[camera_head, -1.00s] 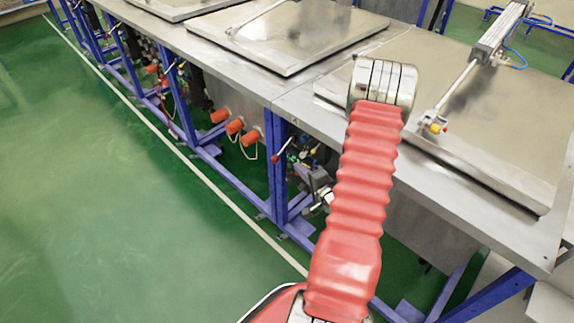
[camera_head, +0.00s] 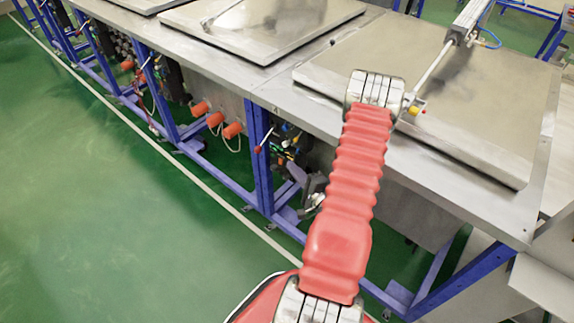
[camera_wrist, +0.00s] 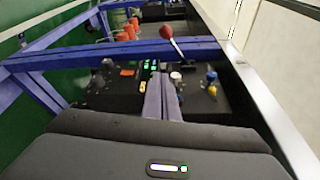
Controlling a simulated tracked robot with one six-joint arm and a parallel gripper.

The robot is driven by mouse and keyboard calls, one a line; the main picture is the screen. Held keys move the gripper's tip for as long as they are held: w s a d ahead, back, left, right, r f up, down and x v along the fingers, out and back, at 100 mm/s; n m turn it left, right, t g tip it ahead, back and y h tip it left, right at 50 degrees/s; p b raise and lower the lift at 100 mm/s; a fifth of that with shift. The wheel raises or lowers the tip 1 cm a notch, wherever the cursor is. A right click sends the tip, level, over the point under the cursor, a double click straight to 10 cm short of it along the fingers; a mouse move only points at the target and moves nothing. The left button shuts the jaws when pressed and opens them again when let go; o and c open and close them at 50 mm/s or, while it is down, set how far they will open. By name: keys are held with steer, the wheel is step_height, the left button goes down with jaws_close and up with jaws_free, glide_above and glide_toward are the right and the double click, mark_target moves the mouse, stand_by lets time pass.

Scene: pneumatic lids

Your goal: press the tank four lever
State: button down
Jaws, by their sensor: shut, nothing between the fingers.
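A lever with a red knob (camera_head: 258,150) stands at the blue frame post under the table edge in the head view. The fingers point toward a dark valve panel and are apart from the lever. In the head view my red arm hides part of the area below the table.
Steel tank lids (camera_head: 440,100) lie on the long table, one with a pneumatic cylinder (camera_head: 468,20). Blue frame posts (camera_head: 262,165) and a blue crossbar (camera_wrist: 115,53) border the valve area. Orange fittings (camera_head: 215,118) sit farther along. The green floor at left is clear.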

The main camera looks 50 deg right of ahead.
steer(key=w, duration=1)
steer(key=shift+w+a, duration=0.35)
steer(key=shift+a, duration=0.05)
